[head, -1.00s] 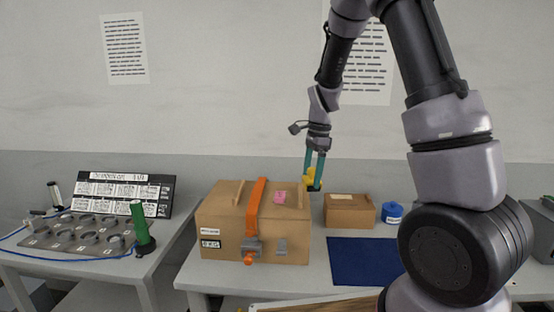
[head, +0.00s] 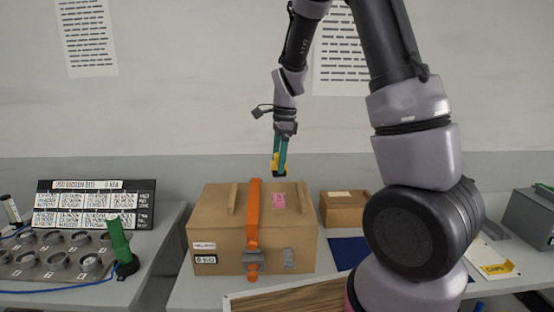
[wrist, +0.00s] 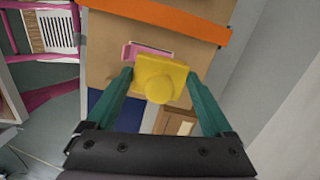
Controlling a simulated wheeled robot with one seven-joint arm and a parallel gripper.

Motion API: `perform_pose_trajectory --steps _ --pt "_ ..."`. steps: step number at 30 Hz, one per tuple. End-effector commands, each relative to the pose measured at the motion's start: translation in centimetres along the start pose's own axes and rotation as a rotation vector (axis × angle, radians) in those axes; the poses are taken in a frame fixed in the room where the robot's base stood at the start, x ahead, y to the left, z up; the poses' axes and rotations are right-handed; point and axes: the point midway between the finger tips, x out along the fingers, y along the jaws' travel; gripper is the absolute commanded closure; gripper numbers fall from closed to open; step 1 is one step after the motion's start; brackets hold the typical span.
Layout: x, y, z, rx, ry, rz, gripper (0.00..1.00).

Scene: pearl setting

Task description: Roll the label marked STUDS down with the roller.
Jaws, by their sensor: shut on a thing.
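My gripper (head: 281,158) is shut on a yellow tool with a dark lower end (head: 276,163), which I take to be the roller. In the wrist view the roller (wrist: 163,80) shows as a yellow block with a round knob between the teal fingers. A pink label (head: 279,201) lies on top of the brown carton (head: 225,232). It also shows in the wrist view (wrist: 130,52), partly behind the roller. Its print is too small to read. The roller appears above the carton's back edge in the head view, apart from the label.
An orange strap (head: 253,215) crosses the carton, with a buckle at its front. Wooden strips lie on the carton top. A smaller box (head: 345,210) and a blue mat (head: 347,252) are to the right. A green-handled tool (head: 119,240) stands on the left table.

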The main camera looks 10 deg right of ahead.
Motion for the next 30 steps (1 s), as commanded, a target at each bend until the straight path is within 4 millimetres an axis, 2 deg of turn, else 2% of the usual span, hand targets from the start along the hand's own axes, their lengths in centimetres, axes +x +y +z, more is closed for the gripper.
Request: perform_pose_trajectory --steps 8,24,29,30 --pt "1.5 0.1 -0.1 0.012 0.000 0.000 0.81" --pt "6.8 0.1 -0.8 0.012 0.000 0.000 0.81" --pt "6.8 1.3 -0.5 0.010 -0.002 -0.002 0.81" --pt "6.8 0.9 -0.6 0.011 -0.001 -0.003 0.81"
